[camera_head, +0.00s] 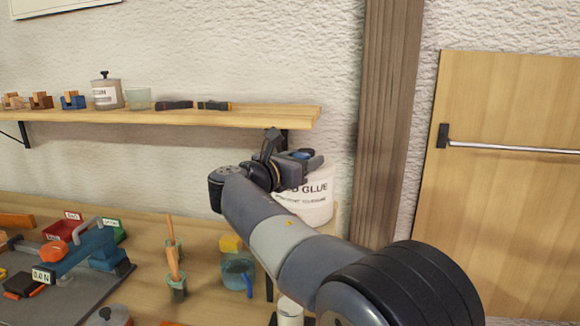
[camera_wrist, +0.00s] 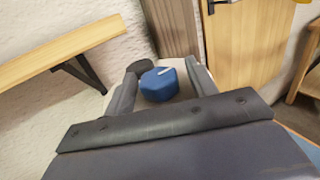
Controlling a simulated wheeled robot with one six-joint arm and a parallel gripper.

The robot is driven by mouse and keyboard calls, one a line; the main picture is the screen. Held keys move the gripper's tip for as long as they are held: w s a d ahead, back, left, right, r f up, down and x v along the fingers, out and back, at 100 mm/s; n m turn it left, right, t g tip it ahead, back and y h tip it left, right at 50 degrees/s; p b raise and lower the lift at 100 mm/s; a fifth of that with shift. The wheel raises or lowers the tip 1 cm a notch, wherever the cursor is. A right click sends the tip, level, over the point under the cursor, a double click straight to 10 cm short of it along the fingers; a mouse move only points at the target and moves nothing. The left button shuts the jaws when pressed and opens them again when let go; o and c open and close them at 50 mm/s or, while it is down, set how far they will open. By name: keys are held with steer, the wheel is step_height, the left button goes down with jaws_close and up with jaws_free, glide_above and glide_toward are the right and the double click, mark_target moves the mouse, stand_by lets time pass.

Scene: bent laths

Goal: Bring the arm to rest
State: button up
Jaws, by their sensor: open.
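My arm reaches from the lower right toward the wall in the head view. My gripper (camera_head: 285,155) is at its end, in front of and above the white glue tub (camera_head: 318,205), and hides part of it. In the wrist view my gripper (camera_wrist: 165,72) has its fingers apart. A blue faceted thing (camera_wrist: 158,86) shows between the fingers; I cannot tell whether it touches them or how far off it is.
A wall shelf (camera_head: 200,119) with jars and small blocks is left of my gripper. The bench below holds a blue mug (camera_head: 238,272), brushes (camera_head: 174,265) and a blue clamp-like tool (camera_head: 85,252). A wooden post (camera_head: 385,120) and a door (camera_head: 505,200) stand to the right.

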steer(key=shift+f+n+t+y+b, duration=0.2)
steer(key=shift+n+t+y+b, duration=1.1)
steer(key=shift+y+b, duration=0.9)
steer(key=shift+r+n+t+y+b, duration=0.15)
steer(key=shift+n+t+y+b, duration=0.2)
steer(key=shift+n+y, duration=0.75)
steer(key=shift+r+n+t+y+b, duration=0.1)
steer(key=shift+n+t+y+b, duration=0.25)
steer(key=shift+n+y, duration=0.7)
steer(key=shift+r+n+y+p, duration=0.1)
steer(key=shift+n+y+p, duration=0.55)
steer(key=shift+y, duration=1)
steer(key=n+y+p, duration=0.2)
steer(key=y+p, duration=0.1)
steer(key=p, duration=0.1)
steer(key=shift+r+g+y, duration=0.1)
steer(key=shift+g+y, duration=0.2)
steer(key=shift+g, duration=0.1)
steer(key=n+g+y+p, duration=0.1)
steer(key=n+y+p, duration=0.1)
steer(key=y+p, duration=0.1)
steer(key=shift+n+y+p, duration=0.3)
steer(key=shift+n+p, duration=0.1)
steer(key=shift+p, duration=0.5)
steer(key=shift+n+g+y+p, duration=0.3)
steer(key=shift+g+y+p, duration=0.1)
steer(key=shift+p, duration=0.25)
steer(key=shift+f+n+g+y+p, duration=0.25)
steer(key=shift+n+g+y+p, duration=0.05)
steer(key=shift+y+p, duration=0.1)
